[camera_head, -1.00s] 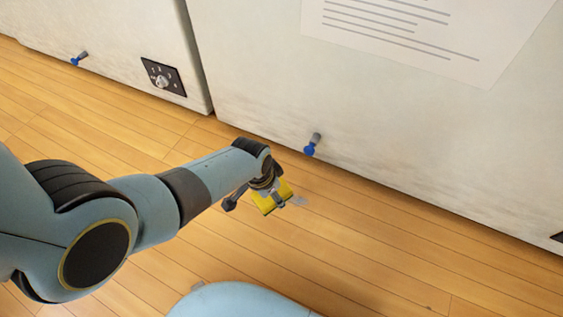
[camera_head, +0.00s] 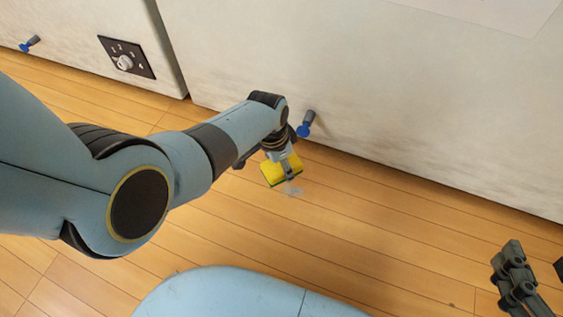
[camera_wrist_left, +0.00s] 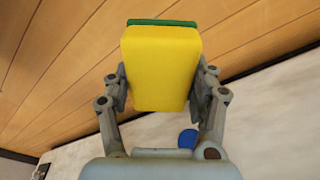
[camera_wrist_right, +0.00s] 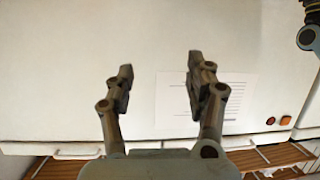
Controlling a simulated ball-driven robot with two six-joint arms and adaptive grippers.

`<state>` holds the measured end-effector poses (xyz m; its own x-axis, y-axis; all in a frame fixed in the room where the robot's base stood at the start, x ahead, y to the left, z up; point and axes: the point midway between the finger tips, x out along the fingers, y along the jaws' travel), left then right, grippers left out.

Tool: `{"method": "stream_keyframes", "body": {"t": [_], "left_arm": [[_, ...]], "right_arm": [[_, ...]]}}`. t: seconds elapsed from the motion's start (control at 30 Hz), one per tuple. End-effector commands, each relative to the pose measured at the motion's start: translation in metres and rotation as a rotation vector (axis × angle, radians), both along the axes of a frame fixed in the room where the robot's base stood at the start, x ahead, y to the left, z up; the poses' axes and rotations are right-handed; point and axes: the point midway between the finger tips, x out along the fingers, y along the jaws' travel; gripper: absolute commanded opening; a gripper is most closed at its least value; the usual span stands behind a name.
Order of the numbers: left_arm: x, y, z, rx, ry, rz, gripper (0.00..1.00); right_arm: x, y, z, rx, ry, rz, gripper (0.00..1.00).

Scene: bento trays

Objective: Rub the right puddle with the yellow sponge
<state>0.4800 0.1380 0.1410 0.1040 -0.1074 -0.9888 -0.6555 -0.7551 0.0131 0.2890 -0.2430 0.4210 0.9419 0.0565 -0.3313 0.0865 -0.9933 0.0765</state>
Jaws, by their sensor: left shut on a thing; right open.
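The yellow sponge (camera_head: 280,171) with a green layer is held in my left gripper (camera_head: 287,167), above or at the wooden floor; contact with the floor cannot be told. In the left wrist view the sponge (camera_wrist_left: 160,68) sits between both fingers of my left gripper (camera_wrist_left: 160,90). A small greyish puddle (camera_head: 292,190) shows on the floor just beside the sponge; part of it may be hidden under the sponge. My right gripper (camera_wrist_right: 160,80) is open and empty, facing a white panel. Part of it shows at the lower right in the head view (camera_head: 511,270).
A white cabinet (camera_head: 400,110) stands behind the floor strip, with a blue-tipped tap (camera_head: 306,124) close to my left gripper. A dial plate (camera_head: 126,58) is on the unit at left. The wooden floor (camera_head: 390,220) right of the puddle is clear.

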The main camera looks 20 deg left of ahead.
Motion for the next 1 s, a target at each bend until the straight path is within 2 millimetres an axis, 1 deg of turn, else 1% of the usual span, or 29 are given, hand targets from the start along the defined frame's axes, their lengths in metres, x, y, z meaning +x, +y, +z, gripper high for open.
{"method": "stream_keyframes", "body": {"t": [0.03, 0.27, 0.5, 0.73, 1.0], "left_arm": [[-0.001, 0.0, -0.004, 0.0, 0.001, 0.0, 0.11], [-0.001, 0.0, -0.013, 0.0, 0.001, 0.0, 0.11], [-0.001, 0.0, -0.019, 0.0, 0.001, 0.0, 0.11], [-0.001, 0.0, -0.026, 0.0, 0.001, 0.0, 0.11], [-0.001, 0.0, -0.033, 0.0, 0.001, 0.0, 0.11]], "right_arm": [[0.005, 0.001, 0.004, 0.0, -0.034, 0.004, 0.55], [0.023, 0.005, 0.035, 0.001, -0.2, 0.023, 0.55], [0.044, 0.009, 0.074, 0.002, -0.365, 0.042, 0.55], [0.057, 0.013, 0.111, 0.001, -0.52, 0.061, 0.55], [0.064, 0.018, 0.152, 0.001, -0.693, 0.083, 0.55]]}}
